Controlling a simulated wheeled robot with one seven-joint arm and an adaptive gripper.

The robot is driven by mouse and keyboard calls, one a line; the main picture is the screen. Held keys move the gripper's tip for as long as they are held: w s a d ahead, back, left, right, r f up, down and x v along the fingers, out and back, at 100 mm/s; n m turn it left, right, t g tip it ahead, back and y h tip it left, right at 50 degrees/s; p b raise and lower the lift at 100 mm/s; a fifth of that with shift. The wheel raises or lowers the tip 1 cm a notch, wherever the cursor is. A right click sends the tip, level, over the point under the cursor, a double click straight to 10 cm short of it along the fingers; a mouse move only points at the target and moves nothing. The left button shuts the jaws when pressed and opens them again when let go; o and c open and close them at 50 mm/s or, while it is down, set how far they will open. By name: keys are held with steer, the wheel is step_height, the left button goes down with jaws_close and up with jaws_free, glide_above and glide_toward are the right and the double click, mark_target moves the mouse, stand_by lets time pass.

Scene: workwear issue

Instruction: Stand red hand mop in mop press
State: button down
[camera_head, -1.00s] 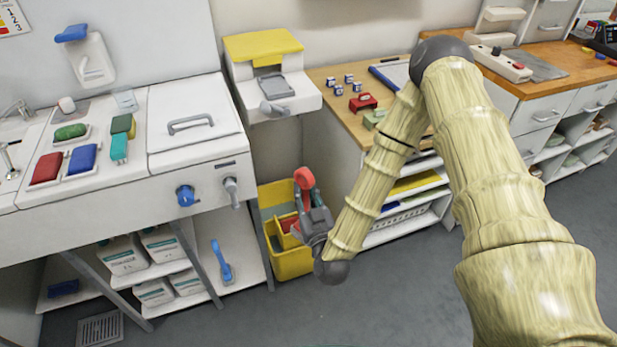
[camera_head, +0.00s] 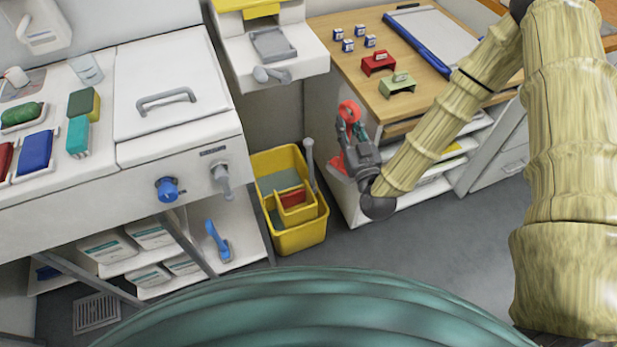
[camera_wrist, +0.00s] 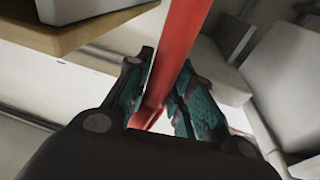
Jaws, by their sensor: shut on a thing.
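My gripper (camera_head: 352,142) is shut on the red hand mop (camera_head: 349,112). The mop's red top part shows above the fingers, and a red part shows below and left of them. In the wrist view, the mop's red shaft (camera_wrist: 177,50) runs between the two teal finger pads. The yellow bucket (camera_head: 308,240) stands on the floor to the left of my gripper. The mop press (camera_head: 291,212) appears to be the smaller yellow compartment at its front, with a red inside and a grey lever (camera_head: 309,158) beside it. The mop is apart from the press.
A white counter unit (camera_head: 200,145) with a blue knob (camera_head: 167,189) is left of the bucket. A wooden-topped cabinet (camera_head: 345,50) with white shelves is close behind my gripper. A floor drain (camera_head: 96,313) lies at lower left. The floor in front of the bucket is clear.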

steer(key=s+a+f+n+g+y+b, duration=0.8)
steer(key=a+f+n+g+y+b, duration=0.55)
steer(key=b, duration=0.65)
steer(key=shift+w+a+y+b, duration=0.75)
steer(key=shift+w+b, duration=1.35)
steer(key=shift+w, duration=2.95)
step_height(320, 180, down, 17)
steer(key=b, duration=0.9)
steer(key=shift+d+g+b, duration=0.2)
steer(key=shift+g+b, duration=0.2)
steer(key=shift+g, duration=0.05)
steer(key=shift+m, duration=0.25)
steer(key=c, duration=1.2)
jaws_free()
steer(key=shift+s, duration=0.1)
steer(key=shift+o, duration=0.2)
